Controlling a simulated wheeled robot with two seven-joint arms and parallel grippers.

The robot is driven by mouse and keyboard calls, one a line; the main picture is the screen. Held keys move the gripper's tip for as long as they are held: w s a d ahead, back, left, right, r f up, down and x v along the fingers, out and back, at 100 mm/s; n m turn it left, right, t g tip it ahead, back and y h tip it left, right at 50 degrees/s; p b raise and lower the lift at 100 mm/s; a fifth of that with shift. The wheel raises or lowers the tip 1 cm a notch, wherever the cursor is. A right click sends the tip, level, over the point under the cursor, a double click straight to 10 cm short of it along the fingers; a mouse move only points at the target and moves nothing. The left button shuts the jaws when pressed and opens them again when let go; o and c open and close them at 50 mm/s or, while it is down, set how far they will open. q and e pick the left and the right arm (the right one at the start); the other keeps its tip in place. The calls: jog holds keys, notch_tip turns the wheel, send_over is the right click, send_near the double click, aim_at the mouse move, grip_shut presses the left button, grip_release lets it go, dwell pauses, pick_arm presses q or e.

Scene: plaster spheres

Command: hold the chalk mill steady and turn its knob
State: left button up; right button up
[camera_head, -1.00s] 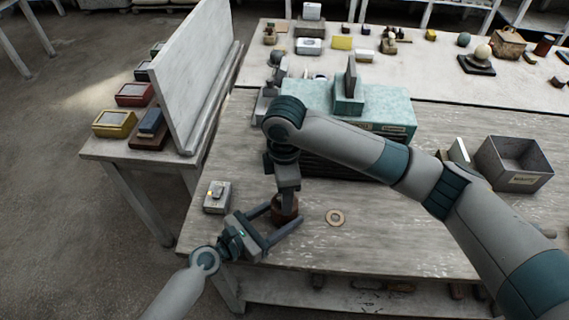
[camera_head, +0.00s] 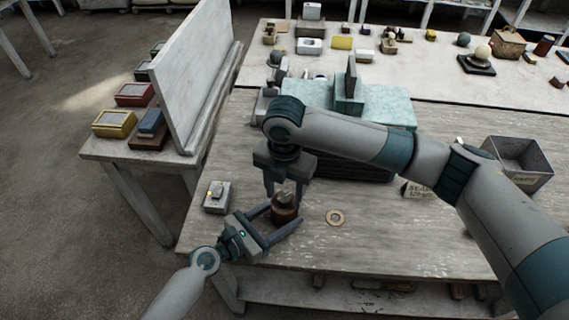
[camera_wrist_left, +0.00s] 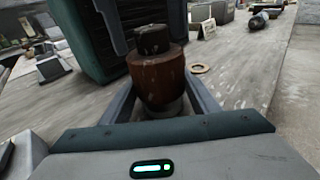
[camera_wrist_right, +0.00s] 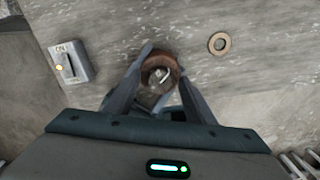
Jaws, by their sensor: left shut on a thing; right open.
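The chalk mill (camera_head: 284,213) stands upright on the bench, a brown round body with a dark top. In the left wrist view its brown body (camera_wrist_left: 158,82) sits between my left gripper's fingers (camera_wrist_left: 160,105), under a dark knob (camera_wrist_left: 152,40). My left gripper (camera_head: 282,222) is shut on the body from the front left. My right gripper (camera_head: 284,190) points down over the mill with its fingers apart. In the right wrist view the mill's brown top (camera_wrist_right: 172,60) shows between the open fingers; contact with the knob cannot be told.
A small grey switch box (camera_head: 217,197) stands left of the mill, and a flat tan ring (camera_head: 335,217) lies to its right. A teal-topped block (camera_head: 388,106) stands close behind. A lettered card (camera_head: 418,190) and an open grey bin (camera_head: 530,180) are further right.

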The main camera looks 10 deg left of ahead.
aim_at(285, 196)
jog(key=n, duration=0.5)
jog(key=shift+n, duration=0.3)
jog(key=n, duration=0.6)
notch_tip(285, 196, up, 11)
jog(key=shift+f+n, duration=0.2)
jog(key=shift+n, duration=0.2)
jog(key=m, duration=0.5)
jog(key=r+m, duration=0.1)
jog(key=m, duration=0.4)
jog(key=shift+r, duration=0.2)
jog(key=shift+f, duration=0.1)
dwell(0.3)
notch_tip(285, 196, down, 12)
jog(key=shift+r, duration=0.1)
dwell(0.6)
